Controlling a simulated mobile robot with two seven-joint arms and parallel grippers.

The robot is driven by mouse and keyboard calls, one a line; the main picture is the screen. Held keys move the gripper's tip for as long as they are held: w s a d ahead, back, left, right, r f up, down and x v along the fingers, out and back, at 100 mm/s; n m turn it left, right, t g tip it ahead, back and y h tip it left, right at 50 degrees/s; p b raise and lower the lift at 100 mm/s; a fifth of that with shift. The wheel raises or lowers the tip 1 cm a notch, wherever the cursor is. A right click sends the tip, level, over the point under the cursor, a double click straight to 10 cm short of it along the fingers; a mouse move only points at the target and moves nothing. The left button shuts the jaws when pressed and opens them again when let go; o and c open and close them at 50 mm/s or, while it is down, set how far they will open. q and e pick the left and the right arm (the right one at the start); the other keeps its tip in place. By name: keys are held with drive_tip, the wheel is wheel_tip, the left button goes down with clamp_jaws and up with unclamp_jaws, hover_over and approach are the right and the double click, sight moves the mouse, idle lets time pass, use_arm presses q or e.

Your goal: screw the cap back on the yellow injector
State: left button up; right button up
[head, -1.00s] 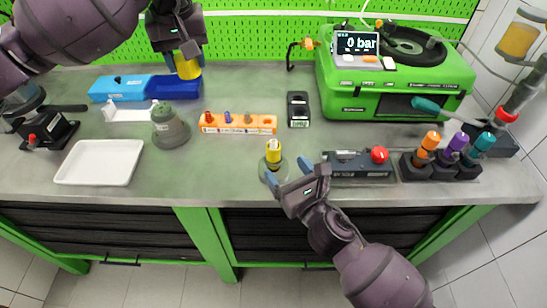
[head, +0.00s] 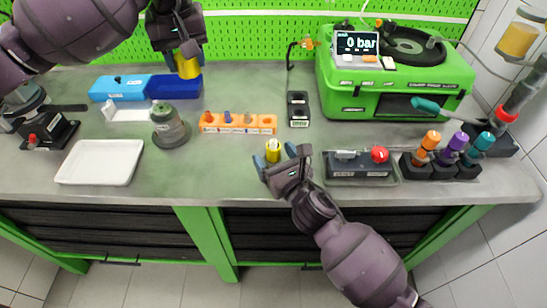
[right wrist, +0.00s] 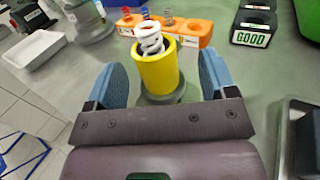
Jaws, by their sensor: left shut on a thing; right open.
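The yellow injector body (head: 273,151) stands upright near the front middle of the bench. In the right wrist view the injector body (right wrist: 158,72) has an open top with a white spring sticking out, and its foot is in a grey round base (right wrist: 161,95). My right gripper (head: 274,155) is open, with its blue fingers on either side of the injector. In the wrist view gaps show between fingers (right wrist: 164,80) and injector. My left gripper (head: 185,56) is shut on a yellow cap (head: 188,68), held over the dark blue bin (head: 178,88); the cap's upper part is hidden.
An orange rack (head: 238,124) with small parts and a black holder (head: 298,108) stand behind the injector. A black tray with a red button (head: 360,166) is close on the right. The green test machine (head: 395,80) is at the back right. A white tray (head: 100,162) lies left.

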drive_tip(key=c, duration=1.2)
drive_tip(key=shift+o, duration=0.2)
drive_tip(key=shift+r, duration=0.1)
